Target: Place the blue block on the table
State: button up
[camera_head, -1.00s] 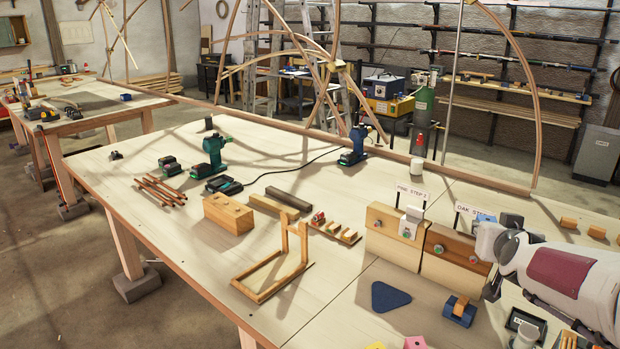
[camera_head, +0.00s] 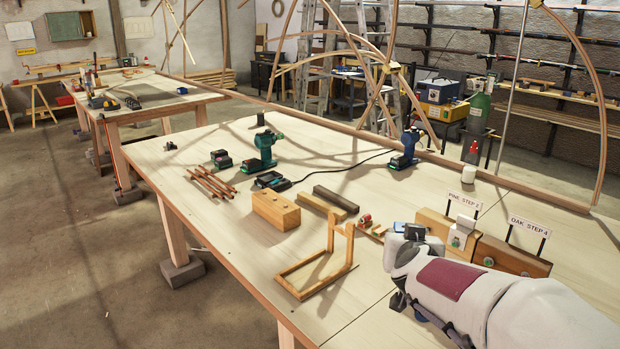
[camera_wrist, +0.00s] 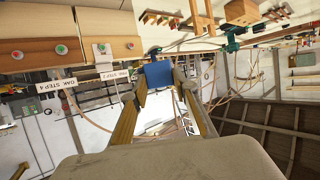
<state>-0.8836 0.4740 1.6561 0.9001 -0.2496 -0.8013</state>
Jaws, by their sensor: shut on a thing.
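The blue block (camera_wrist: 158,76) shows in the wrist view between the two fingertips of my gripper (camera_wrist: 160,88), which is shut on it. The block looks held clear of the surfaces around it. The table's near left part shows bare light wood.
A wooden frame (camera_head: 313,290) stands left of my arm, with a wooden block (camera_head: 276,211) behind it.

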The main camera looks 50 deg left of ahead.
jog(key=s+a+f+n+g+y, duration=0.1)
jog(key=s+a, duration=0.6)
jog(key=s, duration=0.1)
send_over(349, 322)
notch_tip(349, 322, down, 11)
jog(key=shift+a+f, duration=0.1)
dwell(0.4)
jog(key=shift+f, duration=3.1)
jog(key=shift+f, duration=1.85)
jog(key=shift+f, duration=0.2)
jog(key=o, duration=1.1)
jog(key=shift+c, duration=0.2)
